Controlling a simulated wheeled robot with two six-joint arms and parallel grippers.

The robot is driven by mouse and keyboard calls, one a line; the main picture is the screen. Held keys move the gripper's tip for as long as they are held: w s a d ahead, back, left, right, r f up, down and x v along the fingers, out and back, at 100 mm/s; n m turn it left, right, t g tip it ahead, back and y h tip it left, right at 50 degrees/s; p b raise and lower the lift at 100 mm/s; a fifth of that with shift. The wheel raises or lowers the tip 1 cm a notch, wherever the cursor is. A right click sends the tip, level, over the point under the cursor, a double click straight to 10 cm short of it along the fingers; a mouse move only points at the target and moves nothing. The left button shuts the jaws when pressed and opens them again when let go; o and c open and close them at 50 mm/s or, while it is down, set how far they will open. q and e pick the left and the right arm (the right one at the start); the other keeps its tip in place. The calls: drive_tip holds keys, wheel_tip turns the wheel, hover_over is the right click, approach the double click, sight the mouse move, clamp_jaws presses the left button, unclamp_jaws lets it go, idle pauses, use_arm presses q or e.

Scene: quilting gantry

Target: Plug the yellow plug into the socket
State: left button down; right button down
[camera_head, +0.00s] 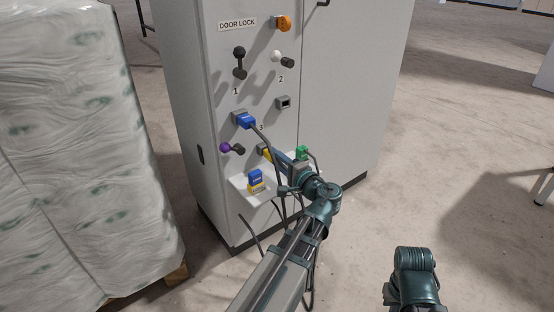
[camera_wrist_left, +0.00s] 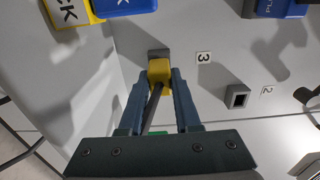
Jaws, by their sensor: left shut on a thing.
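The yellow plug (camera_head: 266,154) is at the front of the grey cabinet, low on its panel. My left gripper (camera_head: 285,165) is shut on it. In the left wrist view the yellow plug (camera_wrist_left: 159,71) sits between the two fingertips of my left gripper (camera_wrist_left: 160,82), with its dark cable running back between the fingers. A grey socket (camera_wrist_left: 157,53) is right at the plug's front end, near the label 3. The plug lines up with it and looks to touch it; how deep it sits is hidden. My right arm shows at lower right, but its gripper does not.
A blue plug (camera_head: 245,120) sits in another socket above. An empty grey socket (camera_head: 284,102) is at upper right. A purple-knobbed lever (camera_head: 226,148) is to the left. A small shelf (camera_head: 262,200) holds blue and yellow blocks; a green plug (camera_head: 302,152) is close by. A wrapped pallet (camera_head: 80,150) stands left.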

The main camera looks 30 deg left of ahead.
use_arm(q)
drive_tip(key=shift+w+a, duration=0.1)
drive_tip(key=shift+a, duration=0.2)
drive_tip(key=c, duration=0.5)
unclamp_jaws()
drive_tip(key=shift+c, duration=0.2)
drive_tip(key=v, duration=1.4)
drive_tip(key=shift+a, duration=0.15)
